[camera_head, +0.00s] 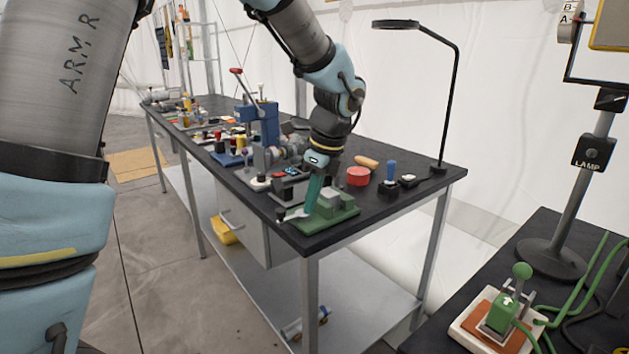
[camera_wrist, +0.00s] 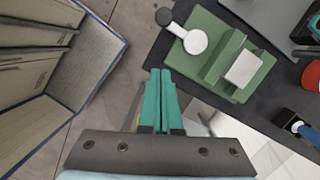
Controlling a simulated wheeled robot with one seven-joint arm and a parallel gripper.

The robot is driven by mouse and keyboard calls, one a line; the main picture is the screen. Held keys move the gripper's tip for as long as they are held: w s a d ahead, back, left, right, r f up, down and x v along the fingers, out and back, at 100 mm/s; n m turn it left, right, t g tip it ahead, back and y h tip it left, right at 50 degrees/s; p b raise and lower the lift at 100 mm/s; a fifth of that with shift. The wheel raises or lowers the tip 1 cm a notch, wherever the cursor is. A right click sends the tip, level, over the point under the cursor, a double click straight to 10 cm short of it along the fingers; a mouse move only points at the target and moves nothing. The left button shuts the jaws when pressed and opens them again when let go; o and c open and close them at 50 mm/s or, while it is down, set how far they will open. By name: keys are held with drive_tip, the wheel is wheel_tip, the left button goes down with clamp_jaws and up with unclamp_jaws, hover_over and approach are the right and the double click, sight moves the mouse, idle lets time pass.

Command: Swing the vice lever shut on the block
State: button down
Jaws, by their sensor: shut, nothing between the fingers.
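The green vice (camera_head: 340,209) sits on the near corner of the dark workbench. In the wrist view the vice (camera_wrist: 207,24) shows from above, with a pale block (camera_wrist: 243,68) beside its upright green wall. The vice lever (camera_wrist: 180,29) has a pale round hub and a black knob, and points up and left, out past the bench edge. The lever's black knob (camera_head: 282,215) also shows in the head view. My gripper (camera_wrist: 160,72) has its teal fingers together and empty, below and left of the vice in the wrist view. In the head view my gripper (camera_head: 305,208) partly covers the vice.
On the workbench (camera_head: 420,185), a red round tin (camera_head: 358,177) and a blue-handled tool (camera_head: 391,170) stand right of the vice. A lamp (camera_head: 453,110) rises behind. Many small items crowd the bench to the left. An open blue-edged box (camera_wrist: 105,62) fills the wrist view's left.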

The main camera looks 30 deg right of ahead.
sight(285, 214)
drive_tip(key=shift+w+a+f+p, duration=0.2)
drive_tip(key=shift+w+f, duration=0.1)
drive_tip(key=shift+f, duration=0.35)
drive_tip(key=shift+w+a+f+p, duration=0.2)
drive_tip(key=shift+w+f, duration=0.1)
drive_tip(key=shift+f, duration=0.3)
drive_tip(key=shift+w+a+p, duration=0.3)
drive_tip(key=shift+w+a, duration=0.4)
drive_tip(key=shift+w, duration=0.2)
drive_tip(key=shift+w+a, duration=0.25)
drive_tip(key=shift+w, duration=0.15)
drive_tip(key=shift+w+a+r+p, duration=0.1)
drive_tip(key=shift+w+a+p, duration=0.25)
drive_tip(key=shift+p, duration=0.3)
drive_tip(key=shift+w, duration=0.25)
